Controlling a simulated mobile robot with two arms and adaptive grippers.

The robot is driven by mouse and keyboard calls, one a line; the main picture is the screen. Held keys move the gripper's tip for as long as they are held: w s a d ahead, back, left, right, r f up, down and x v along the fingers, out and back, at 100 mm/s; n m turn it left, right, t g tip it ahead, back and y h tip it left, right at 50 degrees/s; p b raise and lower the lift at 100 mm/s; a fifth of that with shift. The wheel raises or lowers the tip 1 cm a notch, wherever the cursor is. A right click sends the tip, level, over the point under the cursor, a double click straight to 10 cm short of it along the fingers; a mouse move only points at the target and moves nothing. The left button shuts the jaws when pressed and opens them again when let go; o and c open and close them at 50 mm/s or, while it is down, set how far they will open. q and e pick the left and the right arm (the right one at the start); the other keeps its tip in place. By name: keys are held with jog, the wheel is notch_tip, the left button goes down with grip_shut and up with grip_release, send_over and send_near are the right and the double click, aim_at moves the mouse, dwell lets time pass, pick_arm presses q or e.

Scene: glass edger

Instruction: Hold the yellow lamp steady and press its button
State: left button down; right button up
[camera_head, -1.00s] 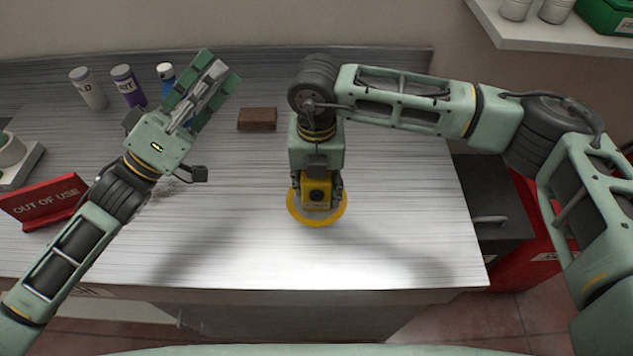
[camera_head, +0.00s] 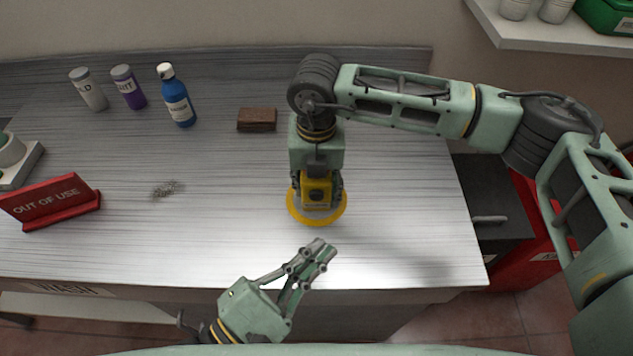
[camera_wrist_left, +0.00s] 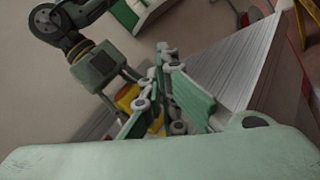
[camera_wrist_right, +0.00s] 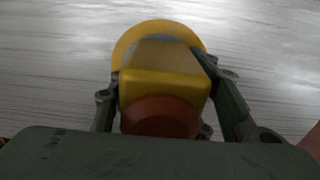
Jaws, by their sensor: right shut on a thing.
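The yellow lamp (camera_head: 317,188) stands upright on its round yellow base (camera_head: 317,216) on the worktop. My right gripper (camera_head: 317,180) comes down from above and is shut on the lamp's body, with fingers on both sides. In the right wrist view the lamp (camera_wrist_right: 165,75) sits between the fingers, with a reddish-brown round part (camera_wrist_right: 160,117) toward the palm.
A brown block (camera_head: 257,120) lies behind the lamp. A blue bottle (camera_head: 178,98), purple bottle (camera_head: 129,88) and grey bottle (camera_head: 89,90) stand at the back left. A red sign (camera_head: 52,202) stands left, near metal shavings (camera_head: 164,190). The worktop (camera_head: 400,235) right of the lamp is clear.

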pick_arm(q)
jog(key=w, duration=0.8)
jog(key=shift+w, duration=0.1)
dwell(1.3)
jog(key=shift+w, duration=0.35)
jog(key=shift+s, duration=0.15)
jog(key=shift+s+a, duration=0.1)
jog(key=shift+s, duration=0.2)
jog(key=shift+s+r, duration=0.1)
jog(key=shift+s, duration=2.9)
